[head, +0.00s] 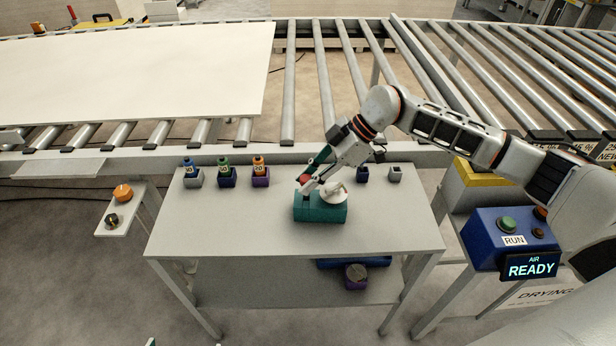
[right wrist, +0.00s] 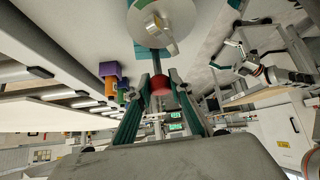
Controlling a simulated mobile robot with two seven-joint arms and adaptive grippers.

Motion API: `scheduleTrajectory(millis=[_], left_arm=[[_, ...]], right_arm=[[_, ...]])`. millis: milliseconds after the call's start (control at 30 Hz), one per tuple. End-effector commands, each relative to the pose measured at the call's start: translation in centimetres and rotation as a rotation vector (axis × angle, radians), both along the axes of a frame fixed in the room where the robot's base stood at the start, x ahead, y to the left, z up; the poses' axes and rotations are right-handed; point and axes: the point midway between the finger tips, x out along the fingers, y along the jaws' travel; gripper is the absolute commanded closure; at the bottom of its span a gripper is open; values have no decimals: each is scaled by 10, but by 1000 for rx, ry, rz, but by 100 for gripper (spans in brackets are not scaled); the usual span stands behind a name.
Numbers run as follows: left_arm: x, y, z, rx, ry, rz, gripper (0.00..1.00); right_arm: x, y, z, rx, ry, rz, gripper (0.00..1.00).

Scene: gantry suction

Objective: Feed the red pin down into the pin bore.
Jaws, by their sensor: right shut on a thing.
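My right gripper (head: 308,184) is shut on the red pin (head: 304,179) by its red head, just left of a pale round disc on a teal block (head: 320,212). In the right wrist view the red head of the pin (right wrist: 160,86) sits between the two teal fingers, and a grey shaft runs from it towards the disc (right wrist: 155,28). The pin bore is not visible, and I cannot tell whether the shaft tip is in it. My left gripper (right wrist: 232,52) is apart from the block, empty, with its fingers spread.
The block stands on a grey table (head: 240,235). Three small labelled holders (head: 226,175) stand at the back left, and two small blocks (head: 394,174) at the back right. A roller conveyor with a white panel (head: 140,70) lies behind. A blue RUN box (head: 500,235) stands right.

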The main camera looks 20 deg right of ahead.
Motion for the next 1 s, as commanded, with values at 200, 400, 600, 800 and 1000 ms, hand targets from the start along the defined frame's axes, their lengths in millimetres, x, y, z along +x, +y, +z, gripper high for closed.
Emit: scheduleTrajectory(millis=[200, 400, 600, 800, 1000], left_arm=[[0, 0, -2, 0, 0, 0, 0], [0, 0, -4, -1, 0, 1, 0], [-1, 0, -6, 0, 1, 1, 0], [-1, 0, -8, -1, 2, 0, 0], [-2, 0, -10, 0, 3, 0, 0]], right_arm=[[0, 0, -9, 0, 1, 0, 100], [0, 0, -16, 0, 1, 0, 100], [0, 0, -23, 0, 1, 0, 100], [0, 0, -30, 0, 1, 0, 100], [0, 0, -38, 0, 1, 0, 100]])
